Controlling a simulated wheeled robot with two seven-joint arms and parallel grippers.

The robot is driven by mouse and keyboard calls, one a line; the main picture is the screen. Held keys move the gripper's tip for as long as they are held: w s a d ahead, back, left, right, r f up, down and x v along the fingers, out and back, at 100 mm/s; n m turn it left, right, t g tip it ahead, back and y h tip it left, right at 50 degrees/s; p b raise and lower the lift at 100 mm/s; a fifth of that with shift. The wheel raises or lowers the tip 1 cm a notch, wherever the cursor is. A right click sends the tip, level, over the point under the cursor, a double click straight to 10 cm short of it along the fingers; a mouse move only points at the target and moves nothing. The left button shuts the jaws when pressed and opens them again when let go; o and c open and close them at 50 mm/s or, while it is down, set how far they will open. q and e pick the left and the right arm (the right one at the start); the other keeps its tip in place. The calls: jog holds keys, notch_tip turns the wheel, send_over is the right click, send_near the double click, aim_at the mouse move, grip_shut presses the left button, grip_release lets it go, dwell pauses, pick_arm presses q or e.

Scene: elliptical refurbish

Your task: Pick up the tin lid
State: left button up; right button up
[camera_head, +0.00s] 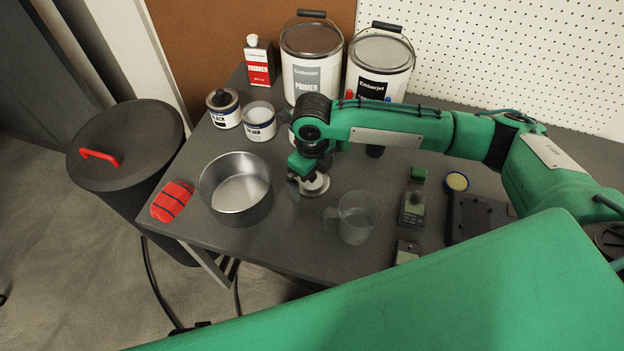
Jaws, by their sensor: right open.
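A pale round metal disc that looks like the tin lid (317,185) lies on the grey table near its middle, to the right of the metal bowl. My right gripper (302,184) points down right over the disc's left side and hides part of it. Its jaws are open, and I cannot tell whether they touch the disc. An open small tin (259,122) with pale contents stands behind and to the left, next to a tin labelled black (223,108). My left gripper is not in view.
A metal bowl (237,208) stands left of the gripper, with a red striped object (172,202) beside it. A clear measuring jug (356,218) stands close on the right. Large paint cans (311,70) and a thinner container (258,64) stand behind.

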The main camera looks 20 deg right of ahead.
jog(key=c, duration=0.8)
jog(key=shift+c, duration=0.7)
jog(key=shift+r, duration=0.15)
